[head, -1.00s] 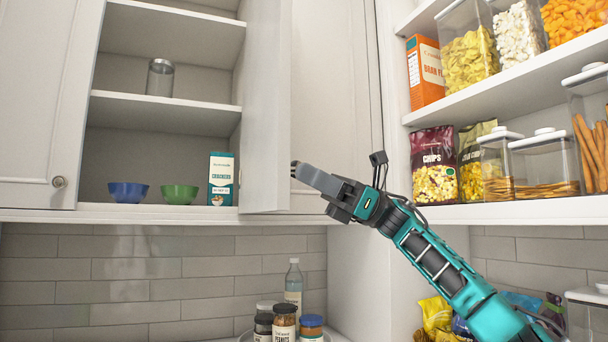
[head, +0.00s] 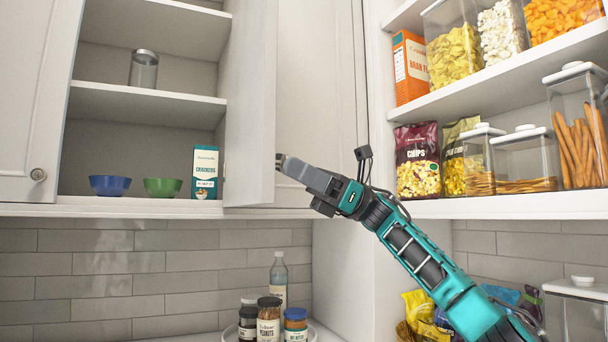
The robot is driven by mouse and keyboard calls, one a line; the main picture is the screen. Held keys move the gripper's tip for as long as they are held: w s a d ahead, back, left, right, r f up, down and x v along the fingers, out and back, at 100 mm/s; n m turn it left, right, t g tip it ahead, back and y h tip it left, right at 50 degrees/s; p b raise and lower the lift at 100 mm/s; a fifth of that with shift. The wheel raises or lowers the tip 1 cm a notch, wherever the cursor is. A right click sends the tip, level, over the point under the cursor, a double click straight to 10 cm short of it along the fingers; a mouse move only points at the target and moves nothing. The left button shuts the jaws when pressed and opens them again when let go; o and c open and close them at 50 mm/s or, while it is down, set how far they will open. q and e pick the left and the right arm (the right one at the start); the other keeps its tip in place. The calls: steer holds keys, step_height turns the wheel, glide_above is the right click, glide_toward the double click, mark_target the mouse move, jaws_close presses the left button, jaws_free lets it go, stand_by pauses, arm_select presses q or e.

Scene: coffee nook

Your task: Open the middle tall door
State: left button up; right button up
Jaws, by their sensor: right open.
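The middle tall door (head: 250,100) stands swung out from the upper cabinet, seen at a steep angle. Behind it to the left, the cabinet's shelves (head: 150,97) are exposed. My right gripper (head: 280,163) is open, with its fingertips at the right face of the door near its lower part. I cannot tell whether they touch it. No knob shows on the visible part of this door. My left gripper is out of view.
A closed door (head: 28,100) with a round knob is at left. Inside the cabinet are a glass jar (head: 143,70), a blue bowl (head: 110,186), a green bowl (head: 163,187) and a crackers box (head: 206,172). Food shelves (head: 500,208) stand at right. Jars (head: 268,320) sit below.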

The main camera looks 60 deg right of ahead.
steer(key=b+v, duration=0.2)
steer(key=v, duration=1.1)
